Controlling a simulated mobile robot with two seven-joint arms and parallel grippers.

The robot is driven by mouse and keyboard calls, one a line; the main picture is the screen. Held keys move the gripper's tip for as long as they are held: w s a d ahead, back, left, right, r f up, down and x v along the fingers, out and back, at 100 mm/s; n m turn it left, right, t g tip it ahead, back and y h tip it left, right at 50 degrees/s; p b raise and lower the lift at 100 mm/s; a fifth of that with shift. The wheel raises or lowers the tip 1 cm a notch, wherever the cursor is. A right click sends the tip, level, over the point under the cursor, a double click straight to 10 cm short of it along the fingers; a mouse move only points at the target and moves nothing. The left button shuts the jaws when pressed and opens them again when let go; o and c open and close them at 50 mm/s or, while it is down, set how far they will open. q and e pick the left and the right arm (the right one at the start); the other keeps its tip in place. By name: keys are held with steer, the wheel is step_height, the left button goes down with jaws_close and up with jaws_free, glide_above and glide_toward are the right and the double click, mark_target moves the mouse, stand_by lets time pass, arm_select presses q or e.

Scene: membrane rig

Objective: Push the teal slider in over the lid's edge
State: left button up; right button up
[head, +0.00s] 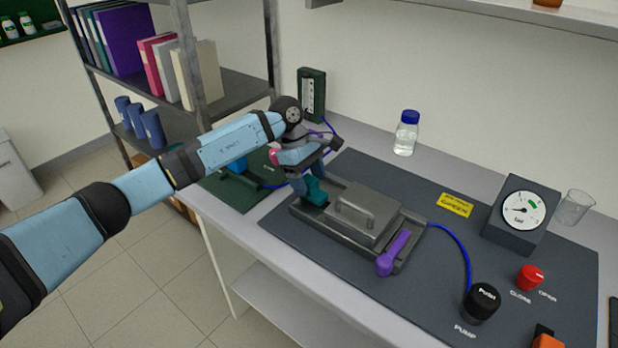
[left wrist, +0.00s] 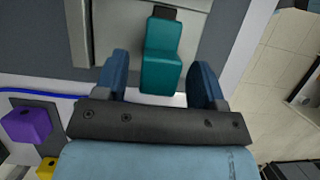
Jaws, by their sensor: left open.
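The teal slider (head: 316,191) sits at the left end of the dark membrane rig (head: 300,209). The grey lid (head: 370,203) with a bar handle lies flat on the rig, to the right of the slider. A purple slider (head: 393,253) lies at the rig's opposite end. My left gripper (head: 309,182) is open at the teal slider. In the left wrist view the teal slider (left wrist: 162,55) stands between the two spread blue fingers (left wrist: 160,84), with gaps on both sides. A dark piece shows at its far end. Whether it overlaps the lid's edge I cannot tell. My right gripper is out of view.
A gauge box (head: 520,214), a black pump button (head: 482,302) and a red knob (head: 530,277) stand at the right. A blue tube (head: 462,243) leaves the rig. A bottle (head: 407,133) stands behind. The mat between rig and gauge is mostly clear.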

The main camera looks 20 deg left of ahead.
mark_target(323, 196)
arm_select(q)
jaws_close()
steer(key=shift+s+d+f+b, duration=0.1)
steer(key=shift+s+d+b, duration=0.15)
steer(key=shift+d, duration=0.3)
steer(key=shift+s+d+f+b, duration=0.1)
steer(key=shift+s+d+b, duration=0.05)
steer(key=shift+d+b, duration=0.3)
steer(key=shift+s+d+r, duration=0.1)
steer(key=shift+d, duration=0.25)
steer(key=shift+c, duration=2)
jaws_free()
steer(key=o, duration=0.4)
steer(key=shift+d, duration=0.1)
